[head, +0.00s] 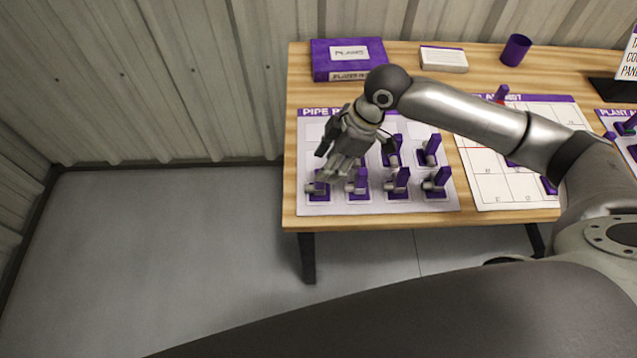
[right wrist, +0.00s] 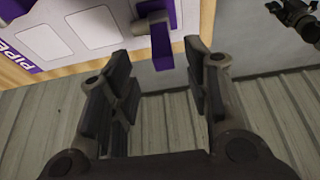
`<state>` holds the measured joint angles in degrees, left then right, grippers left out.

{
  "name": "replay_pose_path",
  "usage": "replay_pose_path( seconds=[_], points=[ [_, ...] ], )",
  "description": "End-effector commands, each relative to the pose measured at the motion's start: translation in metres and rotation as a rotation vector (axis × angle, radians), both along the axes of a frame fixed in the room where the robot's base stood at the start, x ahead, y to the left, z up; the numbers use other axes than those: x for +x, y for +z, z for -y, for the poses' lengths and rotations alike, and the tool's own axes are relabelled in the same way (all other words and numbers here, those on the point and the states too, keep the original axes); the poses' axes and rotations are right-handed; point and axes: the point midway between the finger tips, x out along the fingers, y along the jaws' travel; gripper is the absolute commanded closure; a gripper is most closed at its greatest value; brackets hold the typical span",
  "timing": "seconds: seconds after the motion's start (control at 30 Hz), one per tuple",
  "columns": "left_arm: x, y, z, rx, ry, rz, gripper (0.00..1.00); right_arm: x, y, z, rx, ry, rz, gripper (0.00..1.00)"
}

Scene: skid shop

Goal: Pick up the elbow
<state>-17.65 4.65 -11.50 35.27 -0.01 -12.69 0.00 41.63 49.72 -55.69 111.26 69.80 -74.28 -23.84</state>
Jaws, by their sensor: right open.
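Several grey pipe fittings with purple parts stand in squares on the white pipe board (head: 308,130) on the wooden table. I cannot tell which fitting is the elbow. My right gripper (head: 335,165) hangs over the left part of the board, just above the front-left fitting (head: 318,188), and partly hides the board. In the right wrist view my right gripper (right wrist: 160,85) is open and empty. A fitting with a grey pipe and a purple bar (right wrist: 163,42) shows beyond the fingertips, roughly between them, apparently apart from them.
A purple box (head: 346,75), a white card stack (head: 444,62) and a purple cup (head: 516,50) stand at the back of the table. A second white board (head: 485,185) lies right of the pipe board. A corrugated wall (head: 130,80) is behind; the floor at left is clear.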

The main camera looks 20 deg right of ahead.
Motion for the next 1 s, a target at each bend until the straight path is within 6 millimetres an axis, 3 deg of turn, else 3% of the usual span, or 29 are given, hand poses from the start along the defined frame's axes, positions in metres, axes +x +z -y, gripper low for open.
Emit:
replay_pose_path(
  seconds=[0.17,0.5,0.77,1.0],
  points=[
    [-0.009,0.003,0.001,-0.001,-0.002,-0.014,0.56,0.000,-0.012,-0.005,0.000,-0.001,-0.001,0.55],
    [0.020,0.017,0.004,-0.006,-0.001,0.031,0.56,-0.001,-0.053,-0.021,0.000,-0.001,0.000,0.55],
    [0.016,0.016,0.003,-0.005,0.002,0.025,0.56,0.000,-0.057,-0.023,-0.001,0.000,0.002,0.55],
    [0.008,0.016,0.002,-0.003,0.003,0.012,0.56,0.000,-0.057,-0.022,0.000,0.000,0.001,0.84]
  ],
)
